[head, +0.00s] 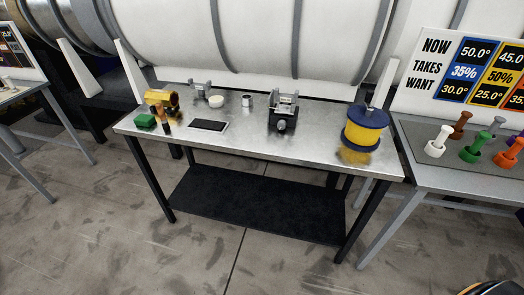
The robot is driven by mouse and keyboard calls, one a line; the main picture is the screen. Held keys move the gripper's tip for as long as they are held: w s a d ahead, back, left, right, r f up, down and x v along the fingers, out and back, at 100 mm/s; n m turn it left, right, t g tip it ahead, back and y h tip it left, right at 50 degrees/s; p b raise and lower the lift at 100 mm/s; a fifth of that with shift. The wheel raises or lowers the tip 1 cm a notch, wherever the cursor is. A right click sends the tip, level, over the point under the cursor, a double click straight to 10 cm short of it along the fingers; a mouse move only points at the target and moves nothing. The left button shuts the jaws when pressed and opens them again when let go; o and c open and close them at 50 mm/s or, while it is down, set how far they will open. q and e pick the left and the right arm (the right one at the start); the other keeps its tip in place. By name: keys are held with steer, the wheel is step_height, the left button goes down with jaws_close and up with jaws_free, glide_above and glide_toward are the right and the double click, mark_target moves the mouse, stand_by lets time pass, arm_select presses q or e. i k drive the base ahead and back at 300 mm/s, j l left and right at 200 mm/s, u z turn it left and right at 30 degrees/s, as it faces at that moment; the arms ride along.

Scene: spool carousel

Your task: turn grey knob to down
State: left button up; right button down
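On the table at the right, several coloured knob-like pieces stand on a grey plate (420,150). A white or light grey one (437,141) is at the left of the group, and a smaller grey one (497,122) shows partly behind the green one (474,151). I cannot tell for certain which is the grey knob or which way it points. Neither of my grippers is in view.
A sign (470,72) with coloured number tiles stands behind the knobs. The floor in front is clear.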

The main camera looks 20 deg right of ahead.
mark_target(282, 123)
steer(key=i+j+z, duration=0.15)
steer(key=z, duration=0.3)
steer(key=i+j+z, duration=0.1)
steer(key=j+z, duration=0.15)
steer(key=z, duration=0.2)
steer(key=i+j+z, duration=0.1)
steer(key=j+z, duration=0.45)
steer(key=z, duration=0.3)
